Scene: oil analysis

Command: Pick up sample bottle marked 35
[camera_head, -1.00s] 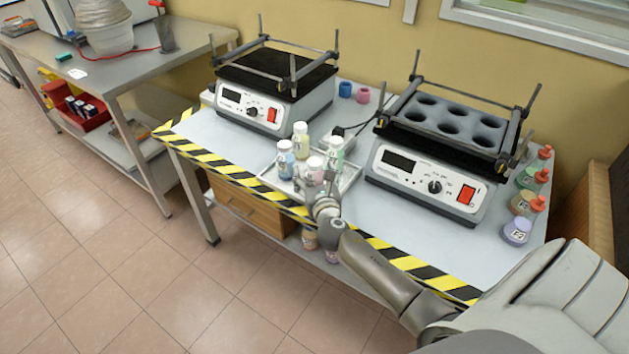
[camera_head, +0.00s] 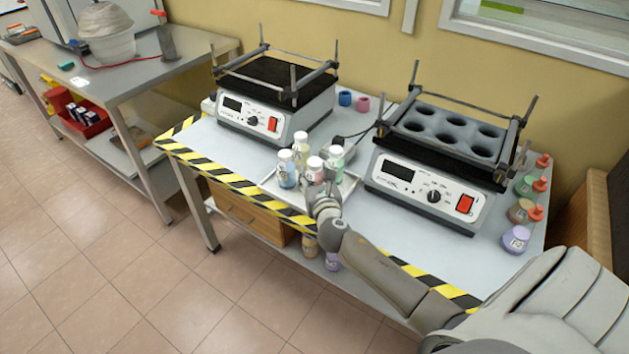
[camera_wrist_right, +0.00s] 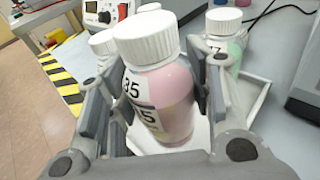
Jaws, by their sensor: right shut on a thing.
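The bottle marked 35 (camera_wrist_right: 165,95) has a white cap and pale pink contents. It fills the middle of the right wrist view, and its cap shows in the head view (camera_head: 315,163). My right gripper (camera_wrist_right: 157,88) is shut on it, with a finger on each side. The bottle is upright or slightly tilted, over the front part of the metal tray (camera_head: 350,188). Its base is hidden by the gripper in the head view, so the gap to the tray cannot be judged there. My left gripper is not in view.
A blue bottle (camera_head: 287,174), a yellow bottle (camera_head: 301,150) and a green bottle (camera_head: 336,160) stand close by on the tray. A shaker (camera_head: 280,100) stands behind left, another (camera_head: 425,190) right. Several small flasks (camera_head: 516,239) line the right edge.

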